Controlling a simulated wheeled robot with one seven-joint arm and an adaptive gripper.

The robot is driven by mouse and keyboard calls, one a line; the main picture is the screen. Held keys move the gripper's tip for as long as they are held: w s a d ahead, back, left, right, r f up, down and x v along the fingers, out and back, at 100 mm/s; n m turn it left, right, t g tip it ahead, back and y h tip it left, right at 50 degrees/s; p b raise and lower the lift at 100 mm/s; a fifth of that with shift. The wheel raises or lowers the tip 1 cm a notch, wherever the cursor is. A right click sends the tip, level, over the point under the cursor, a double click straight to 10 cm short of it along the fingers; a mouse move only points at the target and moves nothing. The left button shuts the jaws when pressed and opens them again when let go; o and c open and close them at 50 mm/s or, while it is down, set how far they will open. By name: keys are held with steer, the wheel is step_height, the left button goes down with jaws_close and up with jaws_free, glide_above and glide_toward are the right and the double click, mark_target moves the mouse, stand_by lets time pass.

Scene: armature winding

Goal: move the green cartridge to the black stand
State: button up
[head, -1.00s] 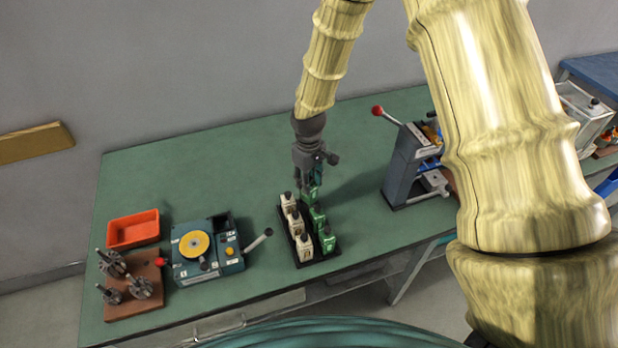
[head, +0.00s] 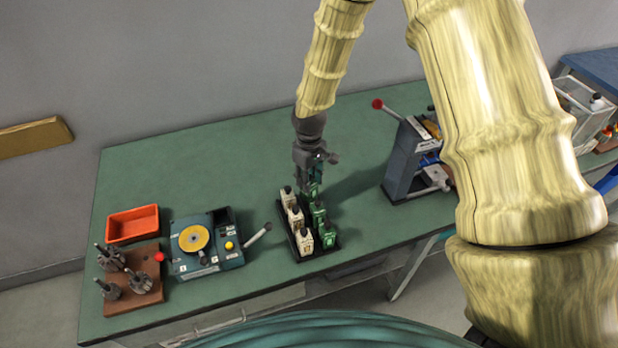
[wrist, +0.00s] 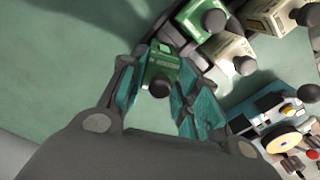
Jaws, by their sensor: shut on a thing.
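The green cartridge (wrist: 160,62) with a dark knob sits between my gripper's teal fingers in the wrist view. My gripper (head: 314,180) is shut on it at the far end of a black rack (head: 334,243). The held cartridge also shows in the head view (head: 313,190), partly hidden by the fingers. I cannot tell whether it is clear of the rack. Other green cartridges (head: 329,239) and a row of cream ones (head: 304,241) stand in the rack. I cannot make out a black stand apart from this rack.
Left of the rack are a teal winding machine (head: 206,263) with a lever, an orange bin (head: 132,224) and a brown board (head: 147,285) with metal parts. A blue-grey press (head: 402,165) with a red-knobbed lever stands right. The green table (head: 230,165) behind is clear.

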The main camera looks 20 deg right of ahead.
steer(key=shift+f+b, duration=0.35)
steer(key=shift+f, duration=0.3)
stand_by(0.6)
steer(key=shift+r, duration=0.15)
steer(key=shift+r+p, duration=1.45)
steer(key=shift+r, duration=0.4)
